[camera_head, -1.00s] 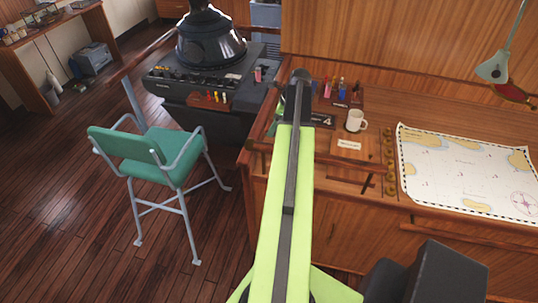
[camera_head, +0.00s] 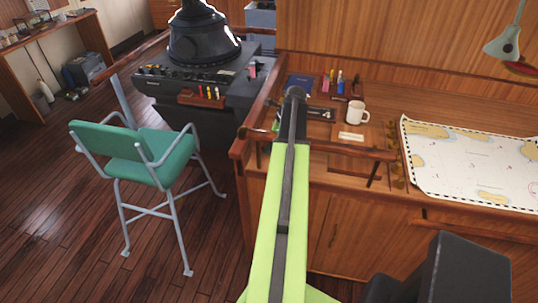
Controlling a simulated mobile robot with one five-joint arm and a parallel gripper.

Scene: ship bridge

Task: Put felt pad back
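I cannot pick out the felt pad for certain. My lime-green arm reaches up from the bottom of the view over the desk's left end. Its dark far end, with my gripper (camera_head: 293,96), is over the railed left part of the desk. The fingers are hidden or too small to read. A white mug (camera_head: 357,112) stands upright to the right, behind a small pale label (camera_head: 351,136).
A wooden rail (camera_head: 345,150) runs along the desk's front left edge. Coloured markers (camera_head: 333,80) and a blue book (camera_head: 300,84) are behind. A chart (camera_head: 470,160) covers the right. A green chair (camera_head: 125,150) and console (camera_head: 190,85) stand left.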

